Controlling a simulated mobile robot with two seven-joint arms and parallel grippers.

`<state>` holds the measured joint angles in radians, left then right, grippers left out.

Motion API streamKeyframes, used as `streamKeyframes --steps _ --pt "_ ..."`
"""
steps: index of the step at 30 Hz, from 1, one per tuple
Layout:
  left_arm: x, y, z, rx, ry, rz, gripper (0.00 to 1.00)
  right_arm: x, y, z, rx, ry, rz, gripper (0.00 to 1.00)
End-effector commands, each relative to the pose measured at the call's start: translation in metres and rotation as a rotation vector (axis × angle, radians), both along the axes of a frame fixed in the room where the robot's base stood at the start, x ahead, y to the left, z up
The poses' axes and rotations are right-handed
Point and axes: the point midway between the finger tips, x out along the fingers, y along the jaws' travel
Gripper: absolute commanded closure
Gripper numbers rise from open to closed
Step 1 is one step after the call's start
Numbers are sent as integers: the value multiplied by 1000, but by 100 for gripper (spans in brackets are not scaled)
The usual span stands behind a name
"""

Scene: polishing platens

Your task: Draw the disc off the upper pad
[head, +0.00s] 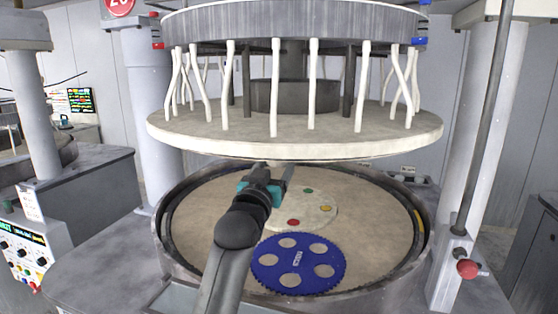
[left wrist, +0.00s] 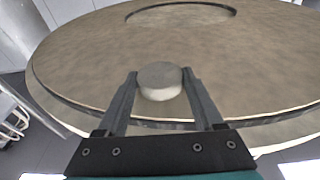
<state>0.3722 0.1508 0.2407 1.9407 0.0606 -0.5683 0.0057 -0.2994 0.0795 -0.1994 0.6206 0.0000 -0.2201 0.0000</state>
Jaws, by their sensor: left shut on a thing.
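A small round disc (left wrist: 160,80), grey on its face and off-white on its side, sits between my left gripper's fingers (left wrist: 159,84) in the left wrist view. The gripper is shut on it. Behind it is the brownish underside of the upper pad (left wrist: 90,60); I cannot tell whether the disc touches it. In the head view the upper platen (head: 300,148) hangs above the lower one, and my left gripper (head: 276,170) reaches up close under its front rim. The disc is mostly hidden there. My right gripper is not in view.
Below lies the lower platen (head: 200,205) inside a dark raised rim. On it are a blue toothed carrier (head: 297,262) with round holes and a pale round plate (head: 318,210) with coloured dots. Columns stand on both sides; a red knob (head: 467,269) is at right.

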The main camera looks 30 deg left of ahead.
Motion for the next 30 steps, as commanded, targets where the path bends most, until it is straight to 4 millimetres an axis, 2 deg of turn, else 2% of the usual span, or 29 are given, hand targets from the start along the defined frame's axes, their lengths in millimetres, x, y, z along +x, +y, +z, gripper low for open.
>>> streamKeyframes --steps 30 --pt "0 0 -18 0 0 0 89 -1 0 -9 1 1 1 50"
